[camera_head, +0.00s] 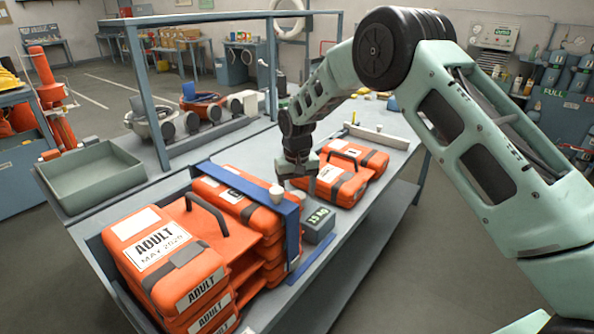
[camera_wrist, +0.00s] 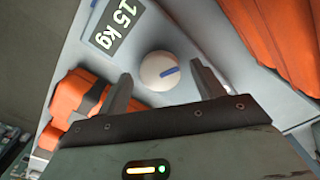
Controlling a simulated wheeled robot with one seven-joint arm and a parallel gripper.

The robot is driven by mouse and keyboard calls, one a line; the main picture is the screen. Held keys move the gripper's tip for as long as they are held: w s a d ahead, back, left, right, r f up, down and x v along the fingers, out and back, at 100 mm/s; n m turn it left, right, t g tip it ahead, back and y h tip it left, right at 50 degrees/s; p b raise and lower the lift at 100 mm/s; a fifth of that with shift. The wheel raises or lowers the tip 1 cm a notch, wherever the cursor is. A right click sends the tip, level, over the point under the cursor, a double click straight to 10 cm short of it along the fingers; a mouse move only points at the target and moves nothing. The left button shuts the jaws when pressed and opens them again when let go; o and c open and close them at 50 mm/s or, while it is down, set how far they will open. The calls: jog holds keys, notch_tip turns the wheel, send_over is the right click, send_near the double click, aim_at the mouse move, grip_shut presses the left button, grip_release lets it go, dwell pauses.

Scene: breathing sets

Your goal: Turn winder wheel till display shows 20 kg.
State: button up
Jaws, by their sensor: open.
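The winder wheel (camera_wrist: 153,78) shows in the wrist view as a round white disc with a blue mark near its right edge. The display (camera_wrist: 119,21) beside it reads 15 kg. In the head view the display (camera_head: 319,215) sits on a small grey box. My gripper (camera_head: 298,182) points down close to this box. In the wrist view my gripper (camera_wrist: 161,76) is open. The wheel appears between its two fingers, with gaps on both sides. Its height above the wheel is hard to judge. I cannot clearly tell the wheel in the head view.
More orange cases (camera_head: 352,165) lie behind right. A green tray (camera_head: 95,175) and masks (camera_head: 150,120) stand at the table's left. Dark blue strips lie near the front edge.

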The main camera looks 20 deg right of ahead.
notch_tip(320, 180, up, 17)
jog(key=b, duration=0.2)
dwell(0.3)
jog(key=s+a+n, duration=0.1)
jog(key=s+a, duration=0.2)
jog(key=s, duration=0.4)
jog(key=s+a+n+y, duration=0.1)
jog(key=s+a+n, duration=0.1)
jog(key=s+a, duration=0.35)
jog(key=s+a+n, duration=0.1)
jog(key=s, duration=0.8)
jog(key=s+d+f+n, duration=0.1)
jog(key=s+f, duration=0.1)
jog(key=s, duration=0.8)
jog(key=s+d+f+n, duration=0.2)
jog(key=s+f, duration=0.1)
jog(key=s, duration=0.8)
jog(key=shift+d+f+n, duration=0.15)
jog(key=shift+d+n, duration=0.1)
jog(key=shift+n, duration=0.05)
